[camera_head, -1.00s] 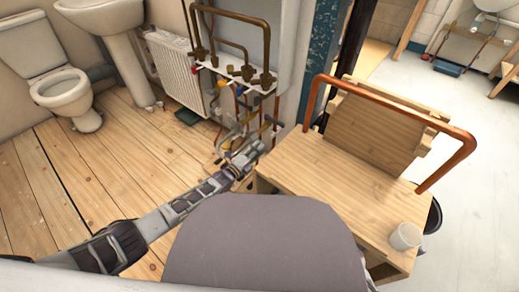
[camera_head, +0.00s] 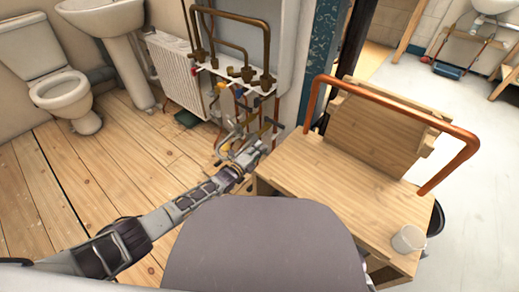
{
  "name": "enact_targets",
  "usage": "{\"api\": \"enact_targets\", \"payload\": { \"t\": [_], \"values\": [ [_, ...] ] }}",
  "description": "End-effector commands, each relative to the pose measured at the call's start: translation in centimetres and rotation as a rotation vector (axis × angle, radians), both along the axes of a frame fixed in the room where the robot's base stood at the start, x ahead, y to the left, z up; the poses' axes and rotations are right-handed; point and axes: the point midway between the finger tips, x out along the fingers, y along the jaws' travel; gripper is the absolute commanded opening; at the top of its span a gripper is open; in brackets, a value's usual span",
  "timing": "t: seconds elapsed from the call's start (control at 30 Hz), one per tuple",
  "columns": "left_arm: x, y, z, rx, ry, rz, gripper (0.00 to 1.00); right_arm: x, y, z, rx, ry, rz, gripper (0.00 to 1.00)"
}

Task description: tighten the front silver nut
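My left arm comes in from the lower left. My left gripper (camera_head: 255,148) is at its far end, low in front of the pipework (camera_head: 240,105) and beside the left edge of the wooden bench. Its fingers are small and blend with the pipes behind, so I cannot tell whether they are open or shut or touch anything. The front silver nut cannot be made out; the gripper and pipes crowd that area. My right gripper is not in view.
The wooden bench (camera_head: 310,175) stands right of the gripper, with a bent copper pipe (camera_head: 400,108) and a white cup (camera_head: 408,239). A radiator (camera_head: 178,70), sink (camera_head: 98,15) and toilet (camera_head: 62,92) stand to the left. The wooden floor (camera_head: 110,165) between is clear.

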Motion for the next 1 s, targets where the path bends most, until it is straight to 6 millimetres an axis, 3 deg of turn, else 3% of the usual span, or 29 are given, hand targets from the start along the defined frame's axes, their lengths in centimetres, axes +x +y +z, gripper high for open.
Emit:
{"api": "enact_targets", "payload": {
  "t": [1.0],
  "values": [
    [0.2, 0.4, -1.4, 0.198, -0.142, 0.001, 0.00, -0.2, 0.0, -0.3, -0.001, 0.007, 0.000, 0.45]
  ]
}}
